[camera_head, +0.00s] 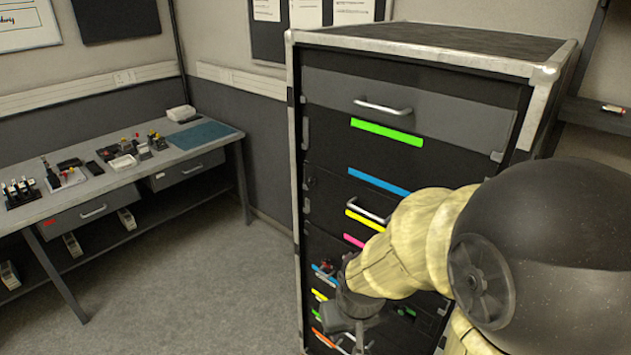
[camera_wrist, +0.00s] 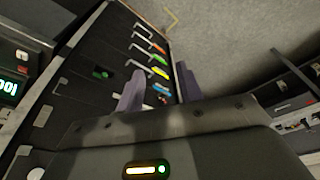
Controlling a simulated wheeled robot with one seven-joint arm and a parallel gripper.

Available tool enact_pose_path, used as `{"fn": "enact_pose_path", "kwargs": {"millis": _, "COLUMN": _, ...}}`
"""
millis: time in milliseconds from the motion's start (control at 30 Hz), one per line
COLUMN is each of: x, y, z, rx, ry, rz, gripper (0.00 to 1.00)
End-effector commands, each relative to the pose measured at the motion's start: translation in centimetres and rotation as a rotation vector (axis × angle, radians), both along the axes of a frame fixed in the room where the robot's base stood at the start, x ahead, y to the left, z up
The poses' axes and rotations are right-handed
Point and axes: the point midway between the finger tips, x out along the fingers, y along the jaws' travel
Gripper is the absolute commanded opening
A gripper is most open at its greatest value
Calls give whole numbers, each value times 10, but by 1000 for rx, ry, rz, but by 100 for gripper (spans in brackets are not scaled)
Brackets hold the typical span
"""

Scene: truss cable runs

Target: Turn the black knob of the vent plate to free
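I cannot make out the vent plate or its black knob for certain in either view. A black cabinet (camera_head: 450,115) with drawers stands right of centre in the head view. A small dark fitting (camera_head: 311,182) sits on its left front, too small to identify. My gripper (camera_wrist: 160,85) shows two purple-grey fingers standing apart with nothing between them in the wrist view. In the head view my gripper is low, in front of the cabinet's lower drawers, and my arm hides part of that front.
Several coloured strips and metal handles (camera_head: 382,107) mark the cabinet front. A bench (camera_head: 60,205) with small devices and a blue mat (camera_head: 202,134) stands at the left. The grey floor (camera_head: 200,290) between bench and cabinet is clear. A shelf (camera_head: 590,115) is at the right.

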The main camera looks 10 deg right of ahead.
Motion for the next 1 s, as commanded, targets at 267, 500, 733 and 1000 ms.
{"fn": "enact_pose_path", "kwargs": {"millis": 267, "x": 0, "y": 0, "z": 0, "rx": -1, "ry": 1, "rz": 3, "gripper": 43}}
{"fn": "enact_pose_path", "kwargs": {"millis": 500, "x": 25, "y": 1, "z": -4, "rx": -74, "ry": 74, "rz": 128, "gripper": 43}}
{"fn": "enact_pose_path", "kwargs": {"millis": 733, "x": 86, "y": -4, "z": -16, "rx": -342, "ry": 235, "rz": 409, "gripper": 43}}
{"fn": "enact_pose_path", "kwargs": {"millis": 1000, "x": 180, "y": 3, "z": -8, "rx": -848, "ry": 372, "rz": 699, "gripper": 43}}
